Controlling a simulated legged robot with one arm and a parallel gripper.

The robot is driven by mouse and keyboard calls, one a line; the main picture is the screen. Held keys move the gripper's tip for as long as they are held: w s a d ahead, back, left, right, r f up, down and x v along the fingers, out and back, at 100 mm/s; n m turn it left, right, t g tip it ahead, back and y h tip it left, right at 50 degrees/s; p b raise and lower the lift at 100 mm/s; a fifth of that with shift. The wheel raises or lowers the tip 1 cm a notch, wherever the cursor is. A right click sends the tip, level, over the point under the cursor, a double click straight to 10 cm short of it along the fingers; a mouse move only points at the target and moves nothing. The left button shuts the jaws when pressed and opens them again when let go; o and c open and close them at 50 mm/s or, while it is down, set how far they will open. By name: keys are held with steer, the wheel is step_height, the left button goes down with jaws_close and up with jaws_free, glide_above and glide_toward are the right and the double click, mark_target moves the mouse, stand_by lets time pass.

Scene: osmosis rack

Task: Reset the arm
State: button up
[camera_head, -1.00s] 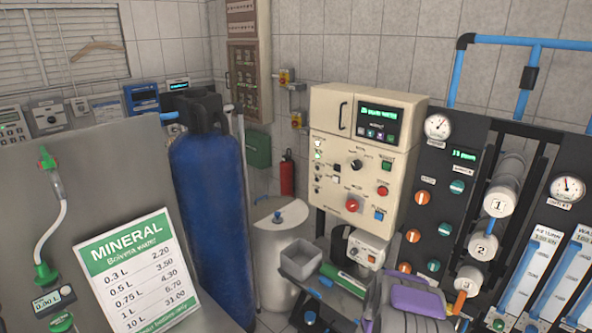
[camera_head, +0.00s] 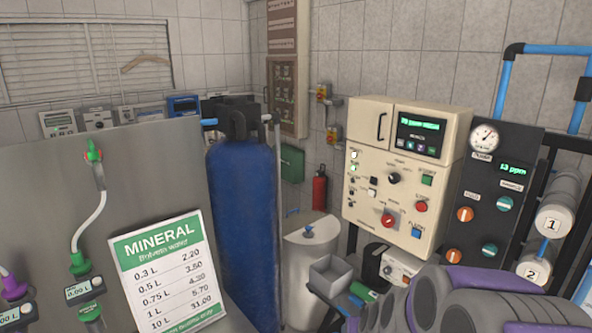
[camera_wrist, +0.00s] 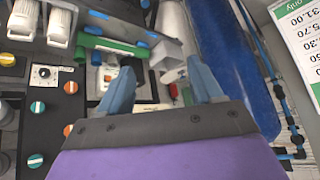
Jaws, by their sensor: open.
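My gripper (camera_wrist: 162,68) shows in the wrist view with its two blue-grey fingers spread apart and nothing between them. Behind the fingers are a grey bracket with a green cylinder, a white tank and the blue tank, all seen from above and rotated. In the head view my grey and purple arm (camera_head: 460,305) fills the lower right. I cannot make out the fingertips there.
A cream control box (camera_head: 400,170) and a dark gauge panel (camera_head: 490,170) stand at the right. The blue tank (camera_head: 243,225) stands mid-left, beside a white tank (camera_head: 312,260). A grey tray (camera_head: 333,275) is near my arm. A MINERAL price sign (camera_head: 165,270) is at the left.

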steer(key=s+r+g+b, duration=0.1)
steer(key=s+g, duration=0.2)
steer(key=s, duration=0.9)
steer(key=s+a+r+g+b, duration=0.1)
steer(key=s+r+g, duration=0.1)
steer(key=s, duration=0.9)
steer(key=s+r+g+b, duration=0.1)
steer(key=s+g, duration=0.2)
steer(key=s, duration=0.9)
steer(key=shift+s+a+r+n+g, duration=0.25)
steer(key=shift+s+r+n+g, duration=0.05)
steer(key=shift+s+r+g, duration=0.1)
steer(key=shift+w, duration=0.2)
